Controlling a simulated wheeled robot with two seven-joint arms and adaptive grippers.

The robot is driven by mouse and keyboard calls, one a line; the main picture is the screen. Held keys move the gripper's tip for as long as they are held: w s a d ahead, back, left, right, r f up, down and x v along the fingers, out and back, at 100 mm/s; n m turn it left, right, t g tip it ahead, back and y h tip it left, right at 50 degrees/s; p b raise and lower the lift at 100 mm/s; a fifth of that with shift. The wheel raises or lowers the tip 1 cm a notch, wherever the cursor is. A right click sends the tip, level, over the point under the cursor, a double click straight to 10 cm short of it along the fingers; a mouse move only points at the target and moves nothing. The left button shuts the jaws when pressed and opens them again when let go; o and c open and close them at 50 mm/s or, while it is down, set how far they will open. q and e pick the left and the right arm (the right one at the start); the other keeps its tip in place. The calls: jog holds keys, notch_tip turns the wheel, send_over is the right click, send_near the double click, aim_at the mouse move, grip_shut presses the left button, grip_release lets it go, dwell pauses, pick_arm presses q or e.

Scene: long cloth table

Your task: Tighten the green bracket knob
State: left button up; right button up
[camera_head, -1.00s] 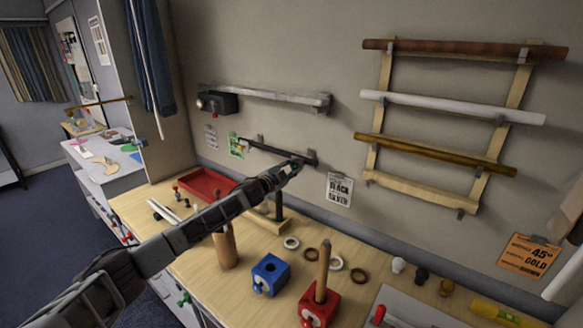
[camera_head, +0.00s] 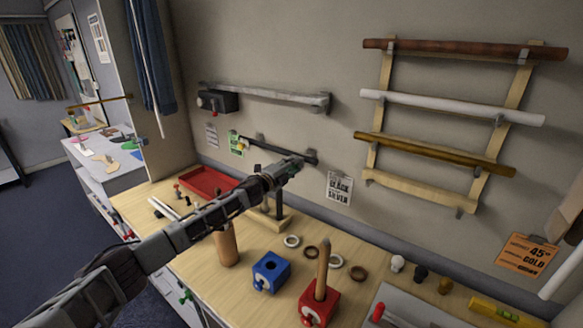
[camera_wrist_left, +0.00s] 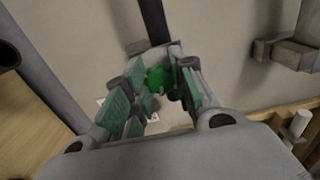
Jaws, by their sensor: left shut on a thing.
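The green bracket knob (camera_wrist_left: 158,77) shows in the left wrist view between my fingers, just below the end of a dark bar. In the head view my gripper hides it. My left gripper (camera_head: 296,163) is at the right end of the short dark wall bar (camera_head: 270,148). In the left wrist view its green-padded fingers (camera_wrist_left: 157,92) are closed in around the knob, shut on it. The knob's stem and how far it is screwed in are hidden. My right gripper is not in view.
A grey rail (camera_head: 270,96) with a black box (camera_head: 218,102) is on the wall above. The wooden bench below holds a red tray (camera_head: 207,181), a blue block (camera_head: 270,272), a red block (camera_head: 319,303) and several rings. A rack of rods (camera_head: 440,120) hangs to the right.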

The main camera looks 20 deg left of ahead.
pick_arm(q)
jog(key=shift+f, duration=0.1)
jog(key=o, duration=1)
jog(key=shift+o, duration=0.2)
jog(key=v, duration=1.2)
dwell(0.8)
